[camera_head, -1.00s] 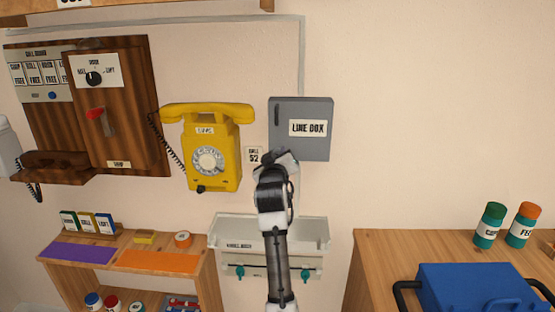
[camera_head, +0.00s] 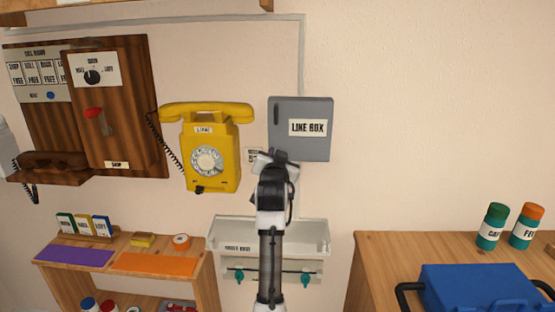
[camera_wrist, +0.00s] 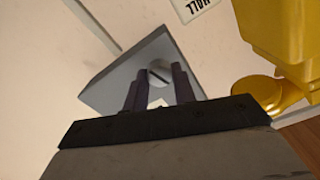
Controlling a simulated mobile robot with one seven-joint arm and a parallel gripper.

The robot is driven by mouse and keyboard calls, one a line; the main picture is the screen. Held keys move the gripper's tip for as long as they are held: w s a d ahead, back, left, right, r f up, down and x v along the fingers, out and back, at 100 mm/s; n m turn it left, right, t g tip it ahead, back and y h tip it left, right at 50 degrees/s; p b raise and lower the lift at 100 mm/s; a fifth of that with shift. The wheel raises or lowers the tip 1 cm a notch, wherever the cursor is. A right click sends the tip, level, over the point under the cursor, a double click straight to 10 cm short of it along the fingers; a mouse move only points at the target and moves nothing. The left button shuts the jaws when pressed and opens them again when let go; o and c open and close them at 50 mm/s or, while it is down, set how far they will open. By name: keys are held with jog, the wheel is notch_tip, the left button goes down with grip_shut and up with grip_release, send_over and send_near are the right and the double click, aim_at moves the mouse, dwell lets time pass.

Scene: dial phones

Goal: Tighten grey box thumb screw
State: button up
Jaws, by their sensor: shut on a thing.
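The grey line box (camera_head: 283,136) is on the wall in the head view, with a white "LINE BOX" label (camera_head: 308,128) and its door closed. In the wrist view the underside of the grey box (camera_wrist: 115,88) fills the middle. A round, slotted thumb screw (camera_wrist: 160,72) shows there, partly hidden by the fingers. My gripper (camera_wrist: 158,84) is shut on the thumb screw, one dark finger on each side. In the head view my gripper (camera_head: 273,157) is just under the box's lower left part, and my wrist hides the screw.
The yellow dial phone (camera_head: 212,145) hangs close at the left, and shows at the upper right of the wrist view (camera_wrist: 275,40). A small wall label (camera_head: 251,155) is beside my gripper. A pale wall tray (camera_head: 312,236) is below. The wall right of the box is bare.

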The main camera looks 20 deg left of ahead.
jog(key=shift+m+b, duration=0.3)
jog(key=shift+m, duration=1.2)
jog(key=o, duration=1)
jog(key=b+v, duration=0.3)
jog(key=v, duration=1)
jog(key=shift+s+d, duration=0.1)
jog(key=shift+s, duration=0.3)
